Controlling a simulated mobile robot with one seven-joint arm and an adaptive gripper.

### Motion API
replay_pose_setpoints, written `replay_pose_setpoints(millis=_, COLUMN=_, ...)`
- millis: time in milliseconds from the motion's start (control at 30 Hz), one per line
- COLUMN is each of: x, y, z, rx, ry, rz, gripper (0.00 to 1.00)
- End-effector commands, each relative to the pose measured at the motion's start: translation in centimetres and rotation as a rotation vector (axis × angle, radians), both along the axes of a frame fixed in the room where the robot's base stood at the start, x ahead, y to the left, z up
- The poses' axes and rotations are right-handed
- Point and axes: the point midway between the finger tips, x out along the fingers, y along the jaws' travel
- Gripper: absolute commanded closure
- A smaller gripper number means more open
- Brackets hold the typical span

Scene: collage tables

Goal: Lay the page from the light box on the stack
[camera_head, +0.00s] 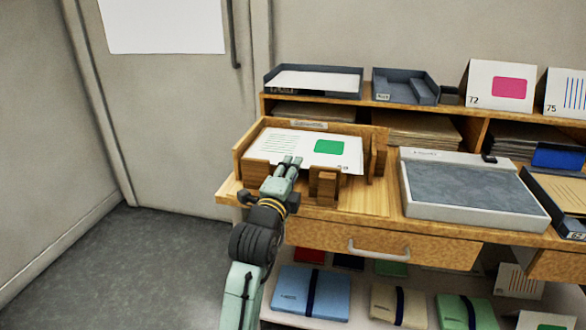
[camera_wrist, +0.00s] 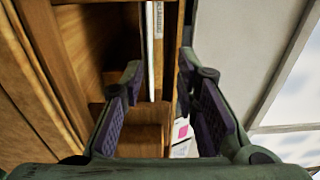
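A white page with green lines and a green rectangle (camera_head: 300,147) lies flat on top in the wooden tray (camera_head: 240,160) on the table; what lies under it is hidden. The light box (camera_head: 475,190), a pale frame with a grey panel, stands to the right with nothing on it. My gripper (camera_head: 289,162) is at the tray's front opening, by the page's near edge. In the wrist view, my gripper (camera_wrist: 161,90) has its fingers apart. A thin white edge (camera_wrist: 150,50) shows beyond and between them; I cannot tell whether either finger touches it.
Wooden posts (camera_head: 325,185) stand at the tray's front, close to my gripper. Behind is a shelf with two dark trays, one (camera_head: 315,80) holding white paper, and a card with a pink block (camera_head: 497,87). Another tray (camera_head: 560,190) is at right. Coloured folders lie below.

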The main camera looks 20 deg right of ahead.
Motion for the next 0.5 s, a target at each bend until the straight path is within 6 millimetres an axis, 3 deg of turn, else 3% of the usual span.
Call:
replay_pose_setpoints(millis=300, x=-5.4, y=4.2, z=-0.2, rx=-0.005, ry=0.002, rz=0.004, gripper=0.72)
replay_pose_setpoints(millis=500, x=-7.6, y=5.8, z=-0.3, rx=-0.002, ry=0.0, rz=0.002, gripper=0.72)
